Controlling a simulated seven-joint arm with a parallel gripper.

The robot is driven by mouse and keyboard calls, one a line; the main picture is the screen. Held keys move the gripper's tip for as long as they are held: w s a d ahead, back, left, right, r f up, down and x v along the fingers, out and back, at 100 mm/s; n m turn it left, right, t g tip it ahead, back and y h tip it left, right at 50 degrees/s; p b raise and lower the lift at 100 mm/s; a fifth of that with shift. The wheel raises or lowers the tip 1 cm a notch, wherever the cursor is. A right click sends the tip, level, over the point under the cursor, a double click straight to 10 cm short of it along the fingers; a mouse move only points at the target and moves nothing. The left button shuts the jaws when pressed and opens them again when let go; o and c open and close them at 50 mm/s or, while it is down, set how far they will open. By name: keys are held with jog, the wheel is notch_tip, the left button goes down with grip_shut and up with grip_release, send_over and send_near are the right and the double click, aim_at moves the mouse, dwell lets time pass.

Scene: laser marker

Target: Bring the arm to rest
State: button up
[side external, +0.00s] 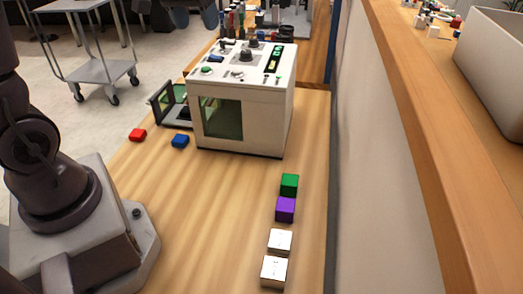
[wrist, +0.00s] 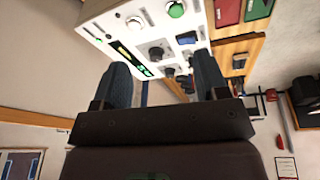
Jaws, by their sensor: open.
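My gripper (wrist: 163,82) is open and empty in the wrist view, its two dark fingers spread apart. The white laser marker (side external: 272,120) stands at the far part of the wooden table in the side external view, with knobs and a small green display on top. It also shows in the wrist view (wrist: 125,45), upside down beyond the fingers. The side door (side external: 160,98) at its left appears open. Most of my arm is out of frame in the side external view; its lower part is at the left.
A green block (side external: 289,184), a purple block (side external: 285,209) and two white blocks (side external: 279,241) line the right side. A cart (side external: 105,72) stands behind. The table middle is clear.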

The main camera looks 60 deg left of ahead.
jog(key=s+d+r+m+t, duration=0.1)
jog(key=s+d+m, duration=0.5)
jog(key=s+d, duration=0.8)
jog(key=shift+d+r+t+h, duration=0.15)
jog(key=shift+d+t+h, duration=0.25)
jog(key=shift+d+t, duration=0.45)
jog(key=shift+s, duration=0.1)
jog(key=shift+c, duration=0.2)
